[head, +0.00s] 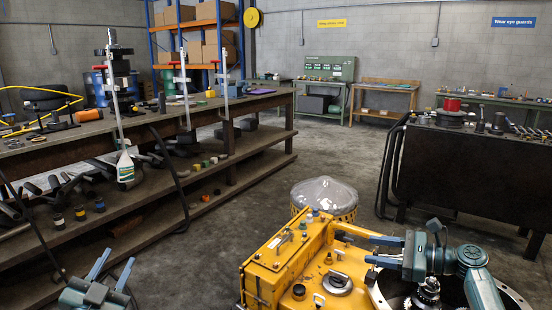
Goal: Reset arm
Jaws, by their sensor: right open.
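My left gripper (114,266) is at the bottom left, in front of the long wooden workbench. Its two fingers point up and stand apart with nothing between them. My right gripper (374,250) reaches in from the lower right and points left, over the right side of the yellow machine housing (285,253). Its fingers are apart and I see nothing held between them. Below my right wrist is a round dark opening with a metal gear shaft (428,293) in it, partly hidden by the arm.
The long workbench (262,100) with clamp stands runs along the left. A dark bench (450,165) with tools stands at the right. A grey domed part (323,192) sits behind the yellow housing. The concrete floor (330,145) between the benches is clear.

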